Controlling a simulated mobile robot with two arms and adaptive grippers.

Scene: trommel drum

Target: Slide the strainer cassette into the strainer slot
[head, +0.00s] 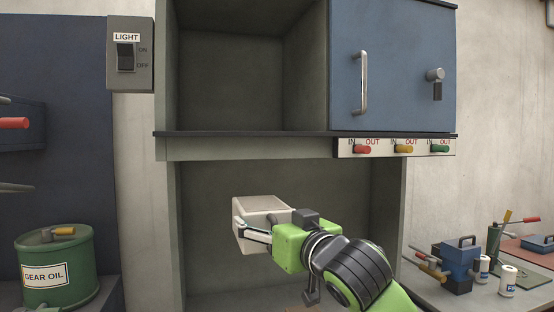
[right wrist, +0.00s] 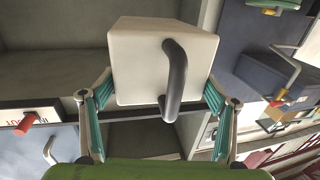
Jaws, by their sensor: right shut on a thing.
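The strainer cassette is a pale box (head: 262,204) with a dark bar handle, which shows in the right wrist view (right wrist: 140,65). My right gripper (head: 254,232) is shut on it, with one finger along each side of the box in the right wrist view (right wrist: 158,100). It holds the cassette in the air in front of the lower opening of the grey cabinet, slightly tilted in the head view. I cannot make out a strainer slot in either view. My left gripper is not in view.
The grey cabinet has an open upper bay (head: 230,80), a blue door (head: 400,65) and an IN/OUT strip (head: 345,155) with coloured knobs. The lower bay (head: 215,180) looks empty around the cassette. A green gear oil drum (head: 78,262) stands left, a cluttered bench (head: 430,295) right.

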